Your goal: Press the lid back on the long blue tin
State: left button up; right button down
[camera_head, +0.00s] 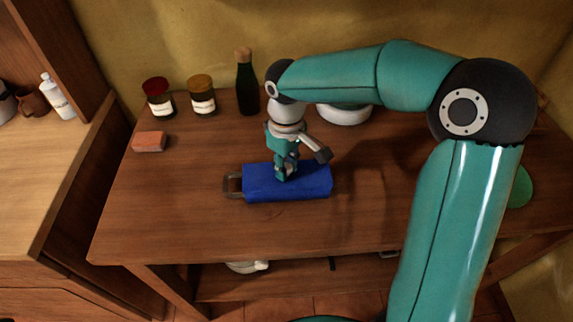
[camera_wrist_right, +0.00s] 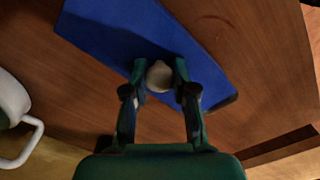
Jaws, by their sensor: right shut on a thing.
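The long blue tin (camera_head: 290,188) lies on the wooden table, its long side running left to right, with a grey-brown handle loop at its left end. My right gripper (camera_head: 286,172) points down over its top. In the right wrist view the fingers (camera_wrist_right: 159,72) are shut on a pale round knob (camera_wrist_right: 159,77) above the flat blue lid (camera_wrist_right: 120,35). The lid appears to lie over the tin; I cannot tell whether it is pressed fully down, as its seam is not clear. My left gripper is not in view.
A brick-red block (camera_head: 149,142), a red-lidded jar (camera_head: 159,98), an orange-lidded jar (camera_head: 202,95) and a dark bottle (camera_head: 247,82) stand at the back left. A white round thing (camera_head: 344,114) is partly behind my right arm. The table's front left is clear.

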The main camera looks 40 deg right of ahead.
jog(key=shift+c, duration=1.8)
grip_release()
jog(key=shift+r, duration=0.1)
jog(key=shift+r+p, duration=2.95)
jog(key=shift+r, duration=0.5)
jog(key=shift+c, duration=0.2)
grip_shut()
jog(key=shift+f, duration=0.25)
